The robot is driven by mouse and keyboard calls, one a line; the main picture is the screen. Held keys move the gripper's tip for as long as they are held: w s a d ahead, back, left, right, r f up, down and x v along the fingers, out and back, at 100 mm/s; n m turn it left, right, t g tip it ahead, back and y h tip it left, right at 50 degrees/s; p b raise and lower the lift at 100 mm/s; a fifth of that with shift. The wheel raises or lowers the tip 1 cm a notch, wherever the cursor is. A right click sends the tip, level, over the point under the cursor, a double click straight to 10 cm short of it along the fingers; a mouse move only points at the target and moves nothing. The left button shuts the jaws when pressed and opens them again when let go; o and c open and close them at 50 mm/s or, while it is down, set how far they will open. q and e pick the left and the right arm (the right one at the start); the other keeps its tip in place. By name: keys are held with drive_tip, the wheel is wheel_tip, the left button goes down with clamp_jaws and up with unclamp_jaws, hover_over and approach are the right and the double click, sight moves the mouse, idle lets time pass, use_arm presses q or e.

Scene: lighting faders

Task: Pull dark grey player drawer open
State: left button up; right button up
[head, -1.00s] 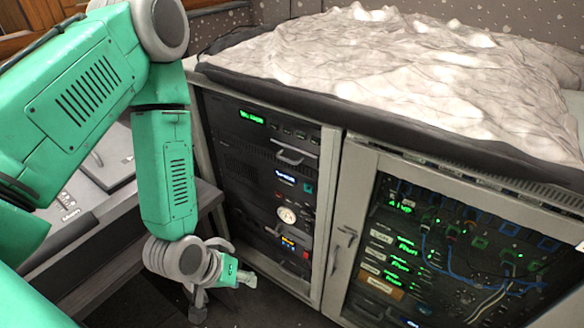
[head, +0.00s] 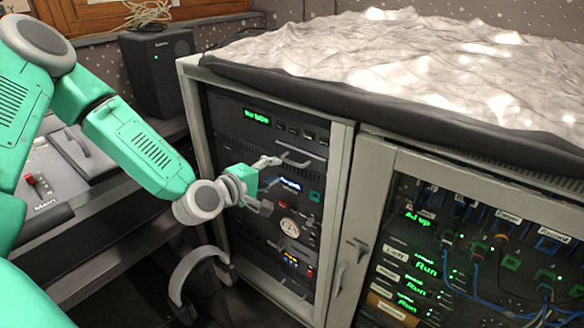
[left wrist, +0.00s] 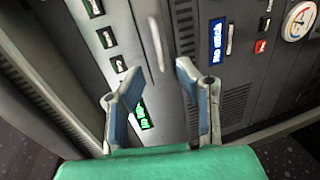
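The dark grey player drawer (head: 262,135) is the upper front in the open rack, with a green-lit display and small buttons. Its pale bar handle (head: 296,159) sits at its lower right; the handle also shows in the left wrist view (left wrist: 157,45). My left gripper (head: 271,183) is in front of the rack, just left of and below the handle. In the left wrist view its two fingers (left wrist: 147,85) are spread, with nothing between them. The handle lies beyond the fingertips, and no contact shows. My right gripper is in neither view.
Below the drawer are rack units with a blue display, a round dial (head: 289,228) and lit buttons. A pale, crumpled-looking slab (head: 400,65) covers the cabinet top. Right is a door with cables (head: 470,265). Left are a fader desk (head: 62,185), a speaker (head: 158,72) and a grey arched object (head: 190,268).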

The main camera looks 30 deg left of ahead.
sight(292, 163)
use_arm(q)
drive_tip(key=b+x, duration=0.1)
drive_tip(key=x, duration=0.7)
drive_tip(key=shift+f, duration=0.1)
clamp_jaws()
